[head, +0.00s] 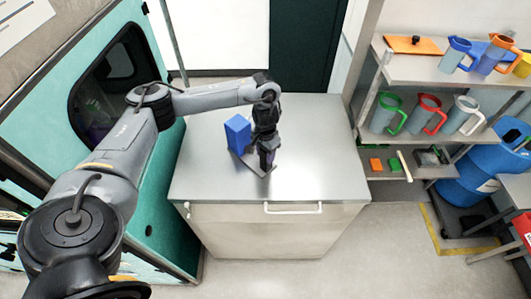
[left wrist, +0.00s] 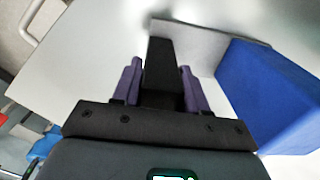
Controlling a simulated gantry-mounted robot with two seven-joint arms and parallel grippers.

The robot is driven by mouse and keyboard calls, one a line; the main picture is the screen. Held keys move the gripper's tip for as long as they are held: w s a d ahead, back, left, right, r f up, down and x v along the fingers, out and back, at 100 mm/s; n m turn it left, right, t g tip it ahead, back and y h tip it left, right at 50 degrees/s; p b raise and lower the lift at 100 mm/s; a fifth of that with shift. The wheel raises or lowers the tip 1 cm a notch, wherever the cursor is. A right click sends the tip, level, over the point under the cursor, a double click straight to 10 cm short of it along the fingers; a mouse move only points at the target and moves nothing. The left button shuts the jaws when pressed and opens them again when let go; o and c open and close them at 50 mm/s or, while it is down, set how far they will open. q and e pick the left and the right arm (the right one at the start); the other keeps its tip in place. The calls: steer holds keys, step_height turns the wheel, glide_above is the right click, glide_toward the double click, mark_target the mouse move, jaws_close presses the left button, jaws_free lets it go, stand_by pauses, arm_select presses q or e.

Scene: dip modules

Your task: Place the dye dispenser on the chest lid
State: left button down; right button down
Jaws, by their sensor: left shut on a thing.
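The dye dispenser, a blue block (head: 238,133) with a thin grey plate and a dark upright part, is over the middle of the chest lid (head: 320,160). In the left wrist view its blue block (left wrist: 262,85) is at the right. My left gripper (head: 267,160) points down beside the block. In the left wrist view its purple fingers (left wrist: 160,72) are shut on the dark upright part. The dispenser looks upright, at or very near the lid; I cannot tell whether it touches. The gripper hides part of the plate. My right gripper is out of view.
The chest (head: 270,228) has a pale handle on its front. The lid around the dispenser is bare. Shelves with several pitchers (head: 428,112) and a blue barrel (head: 485,165) stand at the right. A teal cabinet (head: 55,95) stands close on the left.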

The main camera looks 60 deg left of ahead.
arm_select(q)
steer(key=c, duration=0.6)
jaws_free()
